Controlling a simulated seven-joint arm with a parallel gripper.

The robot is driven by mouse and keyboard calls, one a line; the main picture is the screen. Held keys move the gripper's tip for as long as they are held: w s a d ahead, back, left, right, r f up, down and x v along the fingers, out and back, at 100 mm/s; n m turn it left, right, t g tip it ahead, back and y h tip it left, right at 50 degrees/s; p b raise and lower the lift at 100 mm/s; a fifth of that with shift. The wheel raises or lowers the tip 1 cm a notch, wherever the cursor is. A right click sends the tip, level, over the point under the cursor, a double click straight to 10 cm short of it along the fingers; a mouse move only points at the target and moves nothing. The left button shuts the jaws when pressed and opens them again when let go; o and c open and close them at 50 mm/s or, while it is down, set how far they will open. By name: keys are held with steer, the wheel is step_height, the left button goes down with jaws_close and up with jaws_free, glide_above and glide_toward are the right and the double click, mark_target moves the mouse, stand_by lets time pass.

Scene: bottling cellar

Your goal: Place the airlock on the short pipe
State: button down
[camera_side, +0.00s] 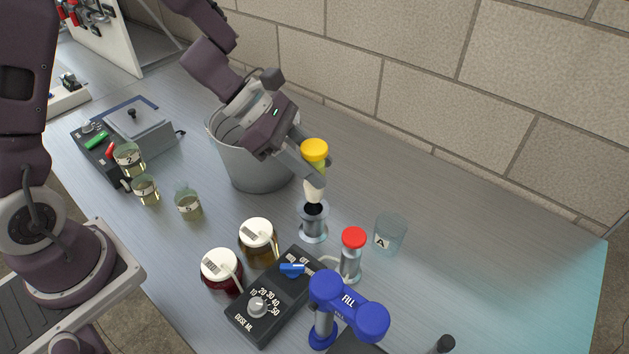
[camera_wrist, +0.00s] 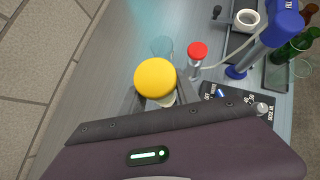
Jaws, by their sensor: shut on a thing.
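The airlock (camera_side: 314,150) has a yellow cap, a yellowish clear body and a pale tapered lower end. My gripper (camera_side: 316,178) is shut on its body and holds it about upright. The short pipe (camera_side: 313,224) is a grey metal stub with a flared foot and a dark open mouth. It stands on the bench directly below the airlock. The pale lower end is at or just above the pipe's mouth; I cannot tell whether it touches. In the wrist view the yellow cap (camera_wrist: 156,78) lies between my fingers and hides the pipe.
A red-capped cylinder (camera_side: 352,255) and a glass marked A (camera_side: 390,235) stand right of the pipe. Two white-lidded jars (camera_side: 258,240) and a dosing box (camera_side: 275,300) are in front, with a blue FILL device (camera_side: 348,305). A metal bucket (camera_side: 255,175) stands behind.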

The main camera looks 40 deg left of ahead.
steer(key=shift+f, duration=1.6)
steer(key=shift+f, duration=0.1)
steer(key=c, duration=0.9)
jaws_free()
